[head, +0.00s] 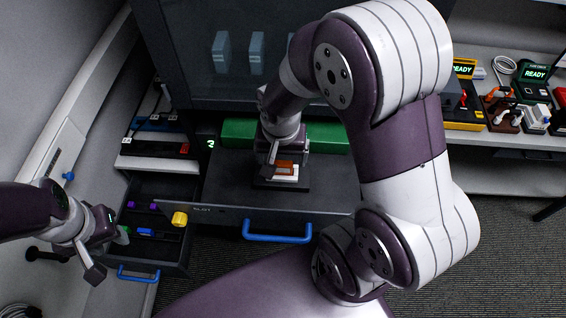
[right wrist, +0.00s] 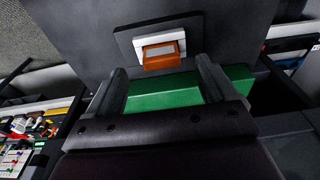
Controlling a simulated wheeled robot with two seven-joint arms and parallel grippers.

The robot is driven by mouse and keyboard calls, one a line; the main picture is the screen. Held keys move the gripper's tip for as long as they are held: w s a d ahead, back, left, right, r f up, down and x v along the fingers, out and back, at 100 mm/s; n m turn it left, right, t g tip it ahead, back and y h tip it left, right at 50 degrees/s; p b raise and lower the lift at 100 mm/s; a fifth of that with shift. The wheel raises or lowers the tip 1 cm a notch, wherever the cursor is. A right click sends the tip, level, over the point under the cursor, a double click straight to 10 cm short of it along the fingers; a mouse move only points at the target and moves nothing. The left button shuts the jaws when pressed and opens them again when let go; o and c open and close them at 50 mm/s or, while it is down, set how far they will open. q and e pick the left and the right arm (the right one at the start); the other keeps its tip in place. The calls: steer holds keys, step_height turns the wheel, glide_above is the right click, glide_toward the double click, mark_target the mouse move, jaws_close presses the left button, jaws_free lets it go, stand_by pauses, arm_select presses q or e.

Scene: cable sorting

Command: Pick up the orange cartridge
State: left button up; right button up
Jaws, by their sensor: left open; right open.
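In the right wrist view the orange cartridge (right wrist: 163,56) stands out from the white holder (right wrist: 137,45), just beyond the fingertips. My right gripper (head: 272,172) is right by the cartridge in the head view; in the right wrist view its two fingers (right wrist: 160,75) are apart with nothing between them touching the cartridge. My left gripper (head: 103,244) is open at the far left, near the small open drawer.
A green block (head: 238,133) lies behind the holder. A wide drawer with a blue handle (head: 277,237) is below. A small drawer (head: 172,262) holds purple and blue items, with a yellow knob (head: 179,219) by it. A shelf at the right carries several devices.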

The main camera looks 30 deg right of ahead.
mark_target(282, 163)
steer(key=f, duration=0.2)
steer(key=w+f+p, duration=0.1)
steer(key=f, duration=0.2)
steer(key=shift+w+d+f+p, duration=0.3)
steer(key=shift+w, duration=0.05)
steer(key=shift+s+d+f, duration=0.1)
steer(key=shift+f, duration=0.1)
steer(key=shift+s+r, duration=0.1)
steer(key=shift+s, duration=0.15)
steer(key=shift+c, duration=0.3)
steer(key=c, duration=0.5)
steer(key=shift+w, duration=0.15)
steer(key=c, duration=0.5)
arm_select(q)
steer(key=shift+w+a+r, duration=0.2)
steer(key=shift+w+r, duration=0.25)
steer(key=shift+r, duration=0.25)
arm_select(e)
steer(key=shift+r, duration=0.1)
